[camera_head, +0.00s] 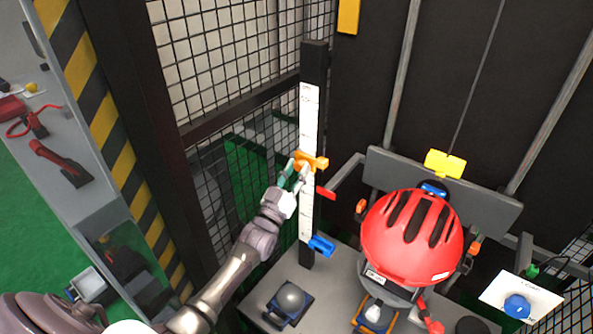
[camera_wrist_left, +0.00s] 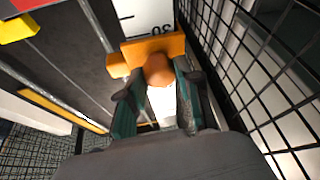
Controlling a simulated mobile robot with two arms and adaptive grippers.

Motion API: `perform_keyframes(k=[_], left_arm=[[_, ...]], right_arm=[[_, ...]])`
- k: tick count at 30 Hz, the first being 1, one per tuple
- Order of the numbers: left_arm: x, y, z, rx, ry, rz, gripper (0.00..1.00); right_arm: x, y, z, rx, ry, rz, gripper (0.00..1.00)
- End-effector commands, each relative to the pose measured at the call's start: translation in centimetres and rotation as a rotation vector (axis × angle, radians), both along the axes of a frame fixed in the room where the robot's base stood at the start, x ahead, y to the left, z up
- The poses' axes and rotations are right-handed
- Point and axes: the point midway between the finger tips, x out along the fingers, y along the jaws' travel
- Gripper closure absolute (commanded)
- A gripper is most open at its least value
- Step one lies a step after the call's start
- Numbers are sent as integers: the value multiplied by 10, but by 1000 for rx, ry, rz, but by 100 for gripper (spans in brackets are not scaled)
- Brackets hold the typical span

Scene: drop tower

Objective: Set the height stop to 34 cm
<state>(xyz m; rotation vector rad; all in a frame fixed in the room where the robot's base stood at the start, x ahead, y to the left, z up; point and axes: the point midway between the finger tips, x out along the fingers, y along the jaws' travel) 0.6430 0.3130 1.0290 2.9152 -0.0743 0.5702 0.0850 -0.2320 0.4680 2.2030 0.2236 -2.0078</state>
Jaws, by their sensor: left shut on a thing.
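The height stop is an orange slider (camera_head: 314,161) on a black post with a white height scale (camera_head: 309,115). My left gripper (camera_head: 296,172) is at the slider, shut on its orange knob. In the left wrist view the green fingers hold the round knob (camera_wrist_left: 158,70), and the orange slider body (camera_wrist_left: 155,48) sits just beyond it. The scale's figures are too small to read in the head view. My right gripper is not in view.
A red pointer (camera_head: 326,193) and a blue clamp (camera_head: 321,245) sit lower on the post. A red helmet (camera_head: 412,238) hangs to the right under a yellow block (camera_head: 445,163). Wire mesh (camera_head: 225,60) stands close behind and left of the post.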

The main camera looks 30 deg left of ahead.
Motion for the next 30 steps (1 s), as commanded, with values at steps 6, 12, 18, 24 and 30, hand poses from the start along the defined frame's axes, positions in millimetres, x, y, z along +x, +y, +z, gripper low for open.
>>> perform_keyframes(k=[6, 12, 18, 24, 30], left_arm=[[0, 0, 14, 0, -2, 0, 100], [0, 1, 44, -1, -2, 1, 100], [0, 1, 42, 1, -3, 1, 100], [0, 1, 41, 1, -3, 1, 46], [0, 0, 40, 0, -1, 0, 41]], right_arm=[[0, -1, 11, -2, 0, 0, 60], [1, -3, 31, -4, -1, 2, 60], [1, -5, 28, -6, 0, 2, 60], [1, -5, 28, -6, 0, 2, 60], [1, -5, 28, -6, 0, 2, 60]])
